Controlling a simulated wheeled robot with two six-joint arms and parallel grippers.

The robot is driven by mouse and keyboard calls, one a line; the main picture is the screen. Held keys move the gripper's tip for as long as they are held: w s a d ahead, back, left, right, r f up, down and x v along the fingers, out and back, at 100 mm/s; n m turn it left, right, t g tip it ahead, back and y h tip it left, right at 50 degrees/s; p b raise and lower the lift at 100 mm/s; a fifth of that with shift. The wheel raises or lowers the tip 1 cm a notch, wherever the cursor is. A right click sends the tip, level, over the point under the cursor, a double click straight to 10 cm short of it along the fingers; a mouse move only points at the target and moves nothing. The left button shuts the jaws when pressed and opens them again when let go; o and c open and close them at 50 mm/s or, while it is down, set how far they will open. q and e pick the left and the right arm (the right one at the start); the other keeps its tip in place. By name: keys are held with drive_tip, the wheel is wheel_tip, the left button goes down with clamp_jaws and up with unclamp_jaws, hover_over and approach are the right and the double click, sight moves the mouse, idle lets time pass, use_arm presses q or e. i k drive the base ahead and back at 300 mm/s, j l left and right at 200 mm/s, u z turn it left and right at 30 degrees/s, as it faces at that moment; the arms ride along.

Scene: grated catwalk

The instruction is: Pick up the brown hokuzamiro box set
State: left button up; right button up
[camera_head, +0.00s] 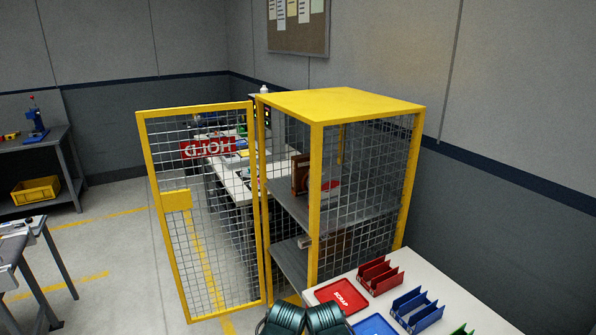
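A brown upright box-like object (300,174) stands on the upper shelf of a yellow mesh cage, seen through the cage's opening and partly behind the front corner post. It may be the brown hokuzamiro box set, but no lettering on it can be read. A second brown object (336,243) lies on the lower shelf behind the side mesh, and I cannot tell what it is.
The cage (316,200) has its mesh door (204,208) swung open to the left. A white table (455,300) at the front right holds a red tray (341,296) and coloured bins (416,310). A workbench (40,160) stands at the far left.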

sight(300, 163)
drive_tip(key=i+j+z, duration=0.1)
drive_tip(key=z, duration=0.4)
drive_tip(key=j+z, duration=0.2)
drive_tip(key=z, duration=0.25)
drive_tip(key=i+j+z, duration=0.1)
drive_tip(key=j+z, duration=0.3)
drive_tip(key=j, duration=0.4)
drive_tip(key=j+z, duration=0.45)
drive_tip(key=j, duration=0.35)
